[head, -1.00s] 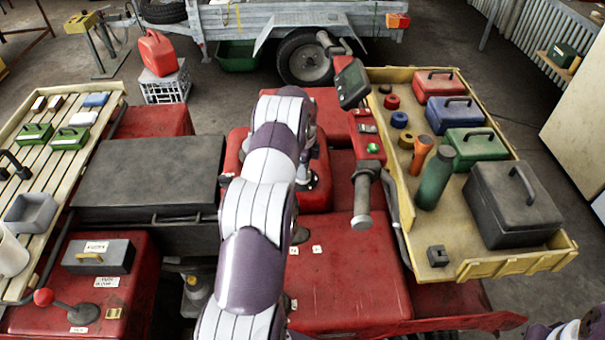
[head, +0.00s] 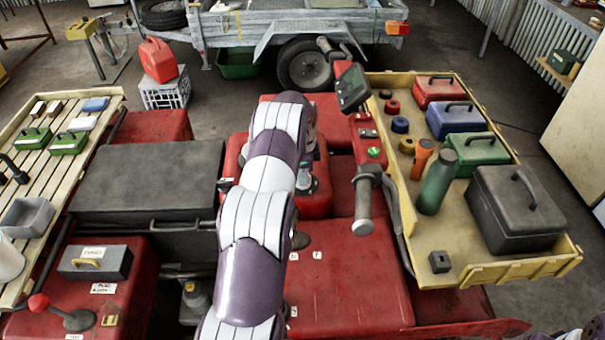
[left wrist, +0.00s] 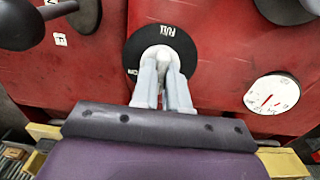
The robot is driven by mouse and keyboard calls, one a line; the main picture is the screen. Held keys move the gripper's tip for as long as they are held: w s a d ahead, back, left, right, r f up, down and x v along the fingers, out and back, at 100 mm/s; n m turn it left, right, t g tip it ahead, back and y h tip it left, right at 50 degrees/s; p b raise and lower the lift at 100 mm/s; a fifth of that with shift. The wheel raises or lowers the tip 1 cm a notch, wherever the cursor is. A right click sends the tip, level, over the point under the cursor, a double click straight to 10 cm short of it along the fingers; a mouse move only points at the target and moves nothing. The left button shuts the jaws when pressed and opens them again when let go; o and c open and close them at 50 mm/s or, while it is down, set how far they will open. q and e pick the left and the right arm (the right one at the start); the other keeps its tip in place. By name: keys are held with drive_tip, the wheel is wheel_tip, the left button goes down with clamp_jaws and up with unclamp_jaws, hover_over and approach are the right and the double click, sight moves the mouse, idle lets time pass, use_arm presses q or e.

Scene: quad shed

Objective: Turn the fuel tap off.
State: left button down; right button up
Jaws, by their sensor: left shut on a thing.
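In the left wrist view, my left gripper (left wrist: 163,68) is shut on a small pale part at the centre of a round black plate (left wrist: 185,47) on the red bodywork. This looks like the fuel tap, but the fingers hide most of it, and I cannot tell which way it points. The plate has white lettering at its top edge and more at its left edge, partly covered. In the head view, my left arm reaches over the red tank (head: 232,165), and the left gripper (head: 304,184) is partly hidden behind it.
A white dial (left wrist: 271,95) sits right of the plate in the left wrist view. In the head view, the handlebar grip (head: 362,210) is just right of my left gripper. A yellow tray (head: 470,268) with boxes and a green bottle (head: 437,182) lies further right.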

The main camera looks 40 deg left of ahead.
use_arm(q)
drive_tip(key=c, duration=1.1)
unclamp_jaws()
drive_tip(key=shift+w+r, duration=0.15)
drive_tip(key=shift+r, duration=0.05)
drive_tip(key=shift+c, duration=0.2)
drive_tip(key=shift+r, duration=0.25)
wheel_tip(320, 180, up, 12)
drive_tip(key=p, duration=0.9)
